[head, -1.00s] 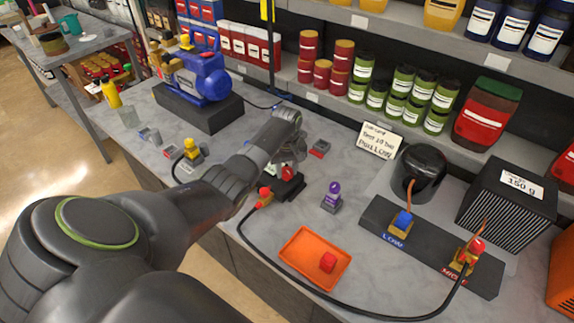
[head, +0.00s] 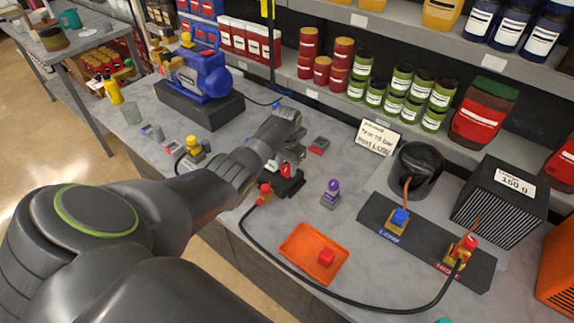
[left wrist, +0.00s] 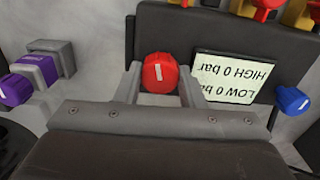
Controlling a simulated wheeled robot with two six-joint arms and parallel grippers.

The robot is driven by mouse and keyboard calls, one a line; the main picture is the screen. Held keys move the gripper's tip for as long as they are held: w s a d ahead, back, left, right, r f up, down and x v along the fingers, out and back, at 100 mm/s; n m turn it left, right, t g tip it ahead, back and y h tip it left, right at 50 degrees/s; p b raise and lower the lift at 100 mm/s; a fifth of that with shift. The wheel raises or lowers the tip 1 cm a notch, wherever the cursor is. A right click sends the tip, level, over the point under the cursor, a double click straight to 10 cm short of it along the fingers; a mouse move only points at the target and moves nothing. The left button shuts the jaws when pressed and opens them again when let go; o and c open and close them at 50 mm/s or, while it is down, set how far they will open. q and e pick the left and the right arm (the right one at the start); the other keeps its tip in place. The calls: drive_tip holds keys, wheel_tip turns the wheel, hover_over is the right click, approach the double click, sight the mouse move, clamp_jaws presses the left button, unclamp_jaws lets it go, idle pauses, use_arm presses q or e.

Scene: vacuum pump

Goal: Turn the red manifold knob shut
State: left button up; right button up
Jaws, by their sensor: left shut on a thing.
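The red manifold knob (left wrist: 160,73) has a white pointer line, close to upright in the left wrist view. My left gripper (left wrist: 161,82) is shut on it, with one finger on each side. In the head view the left gripper (head: 284,160) is over the dark manifold (head: 289,186), and only a little red of the knob shows beneath it. A blue knob (left wrist: 293,100) is at the manifold's other side. The display (left wrist: 232,77) appears upside down and reads HIGH 0 bar and LOW 0 bar. The right gripper is not in view.
A purple-knobbed fitting (head: 332,191) stands right of the manifold. An orange tray (head: 297,263) holds a red piece (head: 326,257). A black hose (head: 330,297) loops along the front to the HIGH port (head: 459,254). A blue pump (head: 203,75) stands behind left.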

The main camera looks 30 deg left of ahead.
sight(287, 168)
use_arm(q)
drive_tip(key=shift+w+r+m, duration=0.1)
drive_tip(key=shift+m, duration=1.3)
drive_tip(key=o, duration=1)
drive_tip(key=shift+r, duration=0.35)
wheel_tip(287, 168, up, 17)
drive_tip(key=shift+f+b, duration=0.2)
drive_tip(key=shift+b, duration=0.95)
drive_tip(key=shift+f, duration=0.1)
